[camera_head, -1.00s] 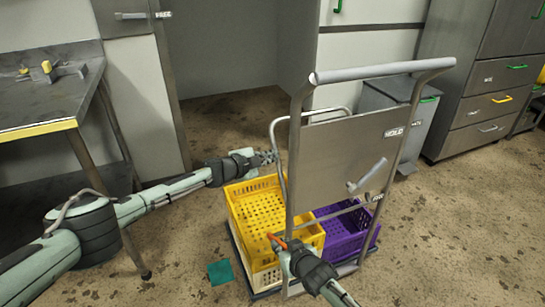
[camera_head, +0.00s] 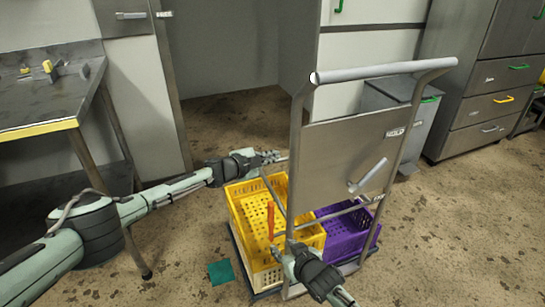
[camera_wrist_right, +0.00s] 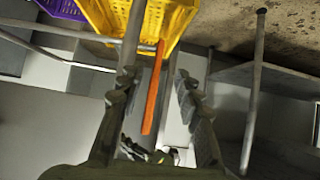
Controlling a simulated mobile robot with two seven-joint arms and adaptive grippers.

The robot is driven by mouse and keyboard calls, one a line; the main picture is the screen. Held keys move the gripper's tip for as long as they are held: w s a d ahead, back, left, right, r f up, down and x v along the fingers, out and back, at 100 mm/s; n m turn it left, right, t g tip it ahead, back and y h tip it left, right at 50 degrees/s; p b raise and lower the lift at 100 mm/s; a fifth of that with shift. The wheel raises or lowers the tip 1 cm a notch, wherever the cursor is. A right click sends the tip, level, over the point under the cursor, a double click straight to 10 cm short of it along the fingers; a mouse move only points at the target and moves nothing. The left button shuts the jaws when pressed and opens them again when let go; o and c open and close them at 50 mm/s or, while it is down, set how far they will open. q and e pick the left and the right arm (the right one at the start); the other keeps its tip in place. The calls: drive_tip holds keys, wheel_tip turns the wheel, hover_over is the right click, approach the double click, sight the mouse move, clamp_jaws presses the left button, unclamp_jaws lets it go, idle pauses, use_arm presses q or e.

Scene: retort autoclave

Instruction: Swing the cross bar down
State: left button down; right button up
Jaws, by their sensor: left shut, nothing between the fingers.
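The trolley's grey cross bar (camera_head: 272,190) is a thin tube that slopes from below my left gripper towards the trolley's near post, low over the yellow crate; its far part is hidden behind the panel. My left gripper (camera_head: 272,157) is shut and empty, just above the bar's upper end; I cannot tell whether they touch. An orange handle (camera_head: 271,220) stands almost upright beside the near post. My right gripper (camera_head: 290,250) is low at that post. In the right wrist view its fingers (camera_wrist_right: 155,90) are apart, with the orange handle (camera_wrist_right: 154,90) showing between them, not gripped.
The trolley (camera_head: 385,72) has a metal panel (camera_head: 340,150) with a lever. It carries a yellow crate (camera_head: 245,205) and a purple crate (camera_head: 345,235). A metal table (camera_head: 40,110) stands left, a grey bin (camera_head: 400,110) behind right. Floor at front right is clear.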

drive_tip(key=v, duration=0.9)
drive_tip(key=s+d+f+m+g+h, duration=0.1)
drive_tip(key=s+d+f+g+h, duration=0.1)
drive_tip(key=s+d+f, duration=0.55)
drive_tip(key=s+d+f+g+h, duration=0.2)
drive_tip(key=s+d+f+g, duration=0.15)
drive_tip(key=d+f, duration=0.55)
drive_tip(key=s+d+f+g, duration=0.2)
drive_tip(key=s+f, duration=0.7)
drive_tip(key=s, duration=0.3)
use_arm(q)
drive_tip(key=shift+w+a+f+b, duration=0.15)
drive_tip(key=shift+w+f+b, duration=0.2)
drive_tip(key=shift+b, duration=0.5)
use_arm(e)
wheel_tip(320, 180, up, 6)
drive_tip(key=w+m, duration=0.1)
drive_tip(key=w, duration=0.1)
drive_tip(key=shift+w+a+h, duration=0.3)
drive_tip(key=shift+w+a, duration=0.1)
use_arm(q)
drive_tip(key=shift+r, duration=0.1)
